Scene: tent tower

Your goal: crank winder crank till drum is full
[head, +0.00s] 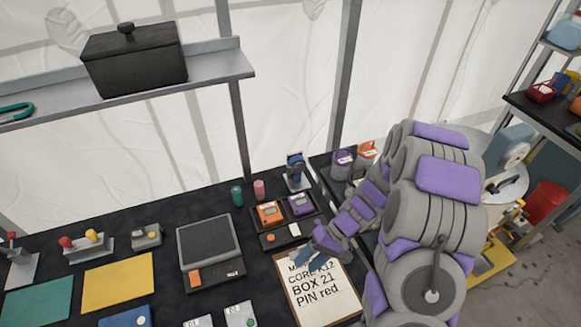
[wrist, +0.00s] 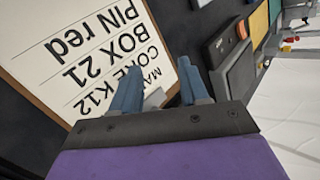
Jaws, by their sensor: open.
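A grey-topped device (head: 208,242) and orange and purple boxes (head: 268,213) are on the table. A black pot (head: 134,60) stands on a shelf at upper left. Purple and orange containers (head: 342,158) are behind my arm. A red bin (head: 546,200) and shelving stand at right.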

